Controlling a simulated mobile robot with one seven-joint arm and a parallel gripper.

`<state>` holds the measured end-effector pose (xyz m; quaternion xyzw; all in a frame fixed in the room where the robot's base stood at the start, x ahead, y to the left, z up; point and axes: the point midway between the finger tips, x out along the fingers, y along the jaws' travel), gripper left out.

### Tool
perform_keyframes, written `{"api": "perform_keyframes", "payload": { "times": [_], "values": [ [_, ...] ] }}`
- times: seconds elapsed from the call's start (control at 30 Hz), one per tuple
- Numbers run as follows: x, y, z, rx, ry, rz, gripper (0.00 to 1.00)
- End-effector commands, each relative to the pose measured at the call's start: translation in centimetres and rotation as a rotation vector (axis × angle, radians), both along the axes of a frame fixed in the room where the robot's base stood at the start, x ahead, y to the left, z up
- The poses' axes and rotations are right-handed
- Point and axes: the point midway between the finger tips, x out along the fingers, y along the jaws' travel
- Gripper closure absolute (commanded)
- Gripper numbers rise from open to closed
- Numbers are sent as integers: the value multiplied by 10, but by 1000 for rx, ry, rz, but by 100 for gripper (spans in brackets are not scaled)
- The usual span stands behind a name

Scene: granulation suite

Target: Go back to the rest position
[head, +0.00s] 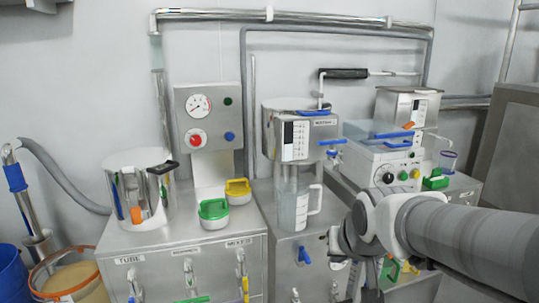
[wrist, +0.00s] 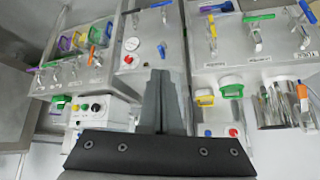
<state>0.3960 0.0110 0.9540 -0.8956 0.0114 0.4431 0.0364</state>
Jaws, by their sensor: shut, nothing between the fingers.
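My gripper (wrist: 161,74) shows in the wrist view with its two dark grey fingers together and nothing between them. The fingers stand in front of steel cabinet fronts and are not touching anything that I can make out. In the head view my white and grey arm reaches in from the right edge, in front of the cabinets. Its wrist end points downward near the bottom right of centre, and the fingertips cannot be made out there.
A steel pot (head: 140,188), green-lidded jar (head: 213,213) and yellow-lidded jar (head: 238,191) stand on the left cabinet (head: 190,266). A clear measuring jug (head: 293,207) stands under a steel hopper (head: 299,135). A white instrument (head: 385,165) is behind my arm. A blue bin (head: 11,272) stands at far left.

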Motion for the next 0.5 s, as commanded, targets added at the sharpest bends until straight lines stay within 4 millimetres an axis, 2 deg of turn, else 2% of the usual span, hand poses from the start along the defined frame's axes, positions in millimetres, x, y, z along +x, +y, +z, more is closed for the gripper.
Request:
{"api": "perform_keyframes", "payload": {
  "times": [0.03,0.2,0.47,0.5],
  "values": [
    [-19,-2,6,-7,10,5,100],
    [-78,-8,10,-28,75,24,100],
    [-152,-11,4,-52,156,56,100],
    [-152,-11,21,-52,161,58,100]
  ]
}}
